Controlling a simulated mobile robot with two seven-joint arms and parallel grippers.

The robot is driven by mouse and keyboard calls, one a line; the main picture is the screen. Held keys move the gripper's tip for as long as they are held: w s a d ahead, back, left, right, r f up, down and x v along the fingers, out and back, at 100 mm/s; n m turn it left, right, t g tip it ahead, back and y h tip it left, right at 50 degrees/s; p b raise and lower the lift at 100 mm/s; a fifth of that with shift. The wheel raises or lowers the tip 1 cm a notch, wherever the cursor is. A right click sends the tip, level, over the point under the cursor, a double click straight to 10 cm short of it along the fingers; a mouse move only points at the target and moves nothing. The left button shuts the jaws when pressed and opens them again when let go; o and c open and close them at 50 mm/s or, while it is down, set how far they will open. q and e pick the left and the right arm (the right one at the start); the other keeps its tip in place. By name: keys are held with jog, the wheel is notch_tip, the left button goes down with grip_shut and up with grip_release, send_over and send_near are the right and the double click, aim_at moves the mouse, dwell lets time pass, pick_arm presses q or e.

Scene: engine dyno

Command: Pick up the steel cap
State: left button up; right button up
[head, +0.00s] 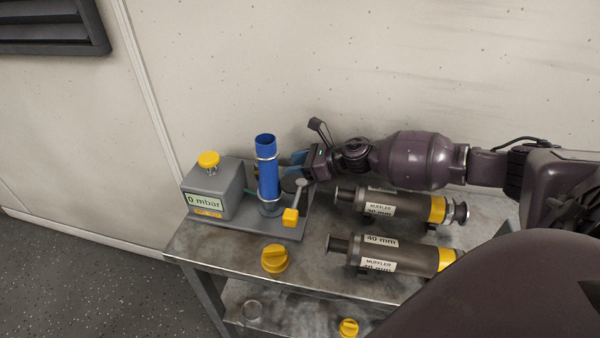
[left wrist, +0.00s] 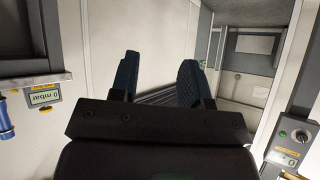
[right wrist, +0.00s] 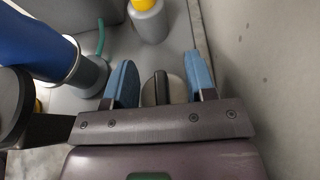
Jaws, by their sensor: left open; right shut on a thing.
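The steel cap (right wrist: 178,92) is a small grey round piece with a dark raised grip, seen between the blue fingers of my right gripper (right wrist: 160,68). That gripper is shut on it. In the head view my right gripper (head: 294,164) reaches in from the right, just right of the upright blue tube, and a grey disc edge (head: 290,184) shows beneath its fingers. Whether the cap touches the plate below is hidden. My left gripper (left wrist: 157,75) is open and empty, away from the cart, and is not in the head view.
The blue tube (head: 266,165) stands beside a grey gauge box (head: 214,190) reading 0 mbar, and a yellow-ended lever (head: 291,216) is close below my right gripper. Two mufflers (head: 390,205) (head: 390,254) lie at right. A yellow cap (head: 275,258) sits near the front edge; another (head: 348,327) is below.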

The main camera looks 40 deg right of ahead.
jog(key=shift+s+f, duration=0.1)
jog(key=shift+f, duration=0.15)
jog(key=shift+r, duration=0.25)
grip_shut()
notch_tip(320, 180, up, 6)
jog(key=shift+d+r+p, duration=0.1)
jog(key=shift+r+p, duration=0.05)
jog(key=shift+p, duration=0.65)
notch_tip(320, 180, up, 6)
jog(key=f, duration=0.1)
jog(key=s+d+p, duration=0.1)
jog(key=s, duration=0.4)
jog(key=s+d+p, duration=0.1)
jog(key=s, duration=0.5)
jog(key=s+d+p, duration=0.1)
jog(key=s+d, duration=0.1)
jog(key=s, duration=0.3)
jog(key=shift+s+r+p, duration=0.25)
jog(key=shift+s+p, duration=0.15)
pick_arm(q)
jog(key=r, duration=0.1)
jog(key=s+r, duration=0.1)
jog(key=r, duration=0.1)
jog(key=shift+s+a+r, duration=0.1)
jog(key=shift+a+r, duration=0.05)
jog(key=shift+a, duration=0.05)
pick_arm(e)
jog(key=shift+s, duration=0.3)
